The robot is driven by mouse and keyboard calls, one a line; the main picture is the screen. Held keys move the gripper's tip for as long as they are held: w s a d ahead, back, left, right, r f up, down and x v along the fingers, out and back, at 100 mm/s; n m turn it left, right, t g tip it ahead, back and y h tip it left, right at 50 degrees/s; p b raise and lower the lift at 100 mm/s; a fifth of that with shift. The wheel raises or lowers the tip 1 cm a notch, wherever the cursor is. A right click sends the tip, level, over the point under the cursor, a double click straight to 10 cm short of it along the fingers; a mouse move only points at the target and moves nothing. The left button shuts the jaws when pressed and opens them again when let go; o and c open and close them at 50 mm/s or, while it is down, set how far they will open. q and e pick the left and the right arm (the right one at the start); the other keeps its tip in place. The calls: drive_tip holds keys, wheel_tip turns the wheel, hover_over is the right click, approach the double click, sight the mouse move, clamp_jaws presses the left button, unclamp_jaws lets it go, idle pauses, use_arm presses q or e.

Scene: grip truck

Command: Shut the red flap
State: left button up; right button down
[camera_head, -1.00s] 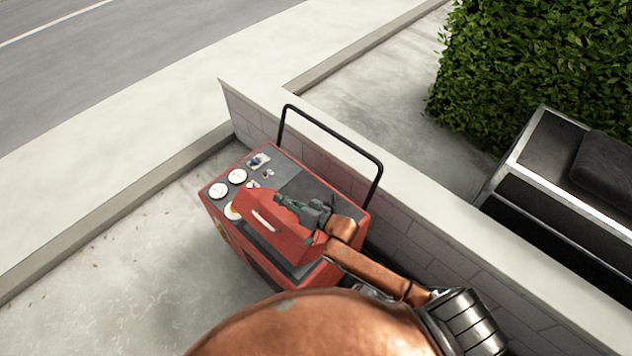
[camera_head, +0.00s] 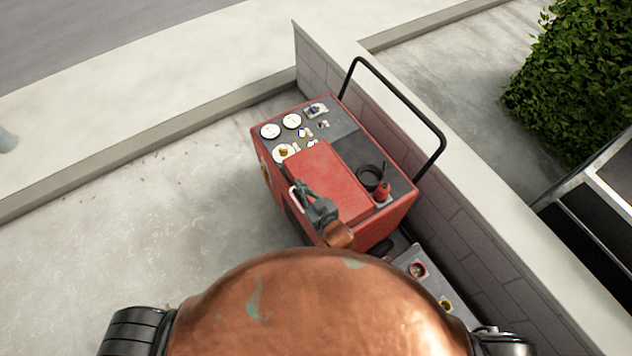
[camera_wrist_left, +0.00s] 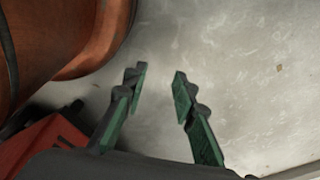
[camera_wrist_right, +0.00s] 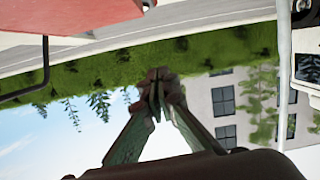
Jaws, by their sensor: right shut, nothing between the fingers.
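The red flap (camera_head: 328,180) lies across the top of the red machine (camera_head: 392,211) and looks level with it, though its near edge is partly hidden. Its pale handle (camera_head: 294,198) is at the left edge. My right gripper (camera_head: 302,187) is shut and empty, over the flap's left edge beside the handle; I cannot tell if it touches. The right wrist view shows its fingers pressed together (camera_wrist_right: 158,84). My left gripper (camera_wrist_left: 160,72) is open and empty above pale ground, with a red corner of the machine (camera_wrist_left: 40,140) at the lower left.
Dials (camera_head: 271,131) and a black ring (camera_head: 370,178) with a small red bottle (camera_head: 383,190) are on the machine's top. A black tubular handle (camera_head: 405,100) rises behind it, near a low wall (camera_head: 470,215). The pavement at left (camera_head: 130,240) is clear.

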use_arm(q)
drive_tip(key=shift+s+f, duration=0.2)
use_arm(e)
drive_tip(key=shift+a+f, duration=0.15)
drive_tip(key=shift+f, duration=0.1)
use_arm(q)
drive_tip(key=shift+s, duration=0.15)
use_arm(e)
drive_tip(key=v, duration=1.2)
drive_tip(key=shift+s, duration=0.1)
